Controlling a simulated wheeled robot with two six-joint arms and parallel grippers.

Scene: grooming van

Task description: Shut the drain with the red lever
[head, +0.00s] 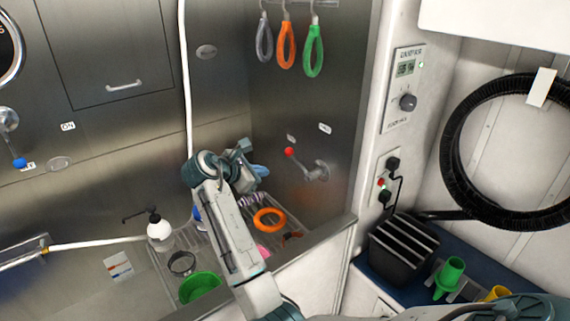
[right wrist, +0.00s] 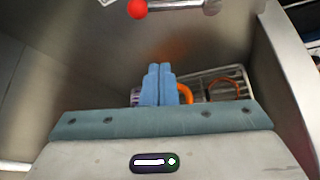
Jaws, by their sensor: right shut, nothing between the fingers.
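The red lever (head: 289,152) is a metal handle with a red ball knob, on the steel side wall of the tub. Its knob points to the left and slightly up from its pivot (head: 318,172). In the right wrist view the red knob (right wrist: 138,9) shows at the top edge, beyond my fingers. My right gripper (head: 263,171) is to the left of the lever and a little lower in the picture, apart from it. Its blue fingers (right wrist: 160,84) are together and empty. My left gripper is out of view. The drain itself cannot be made out.
A pump bottle (head: 159,231) stands left. Small white labels (head: 325,128) are near the lever. The tub rim (head: 318,238) runs along the right front.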

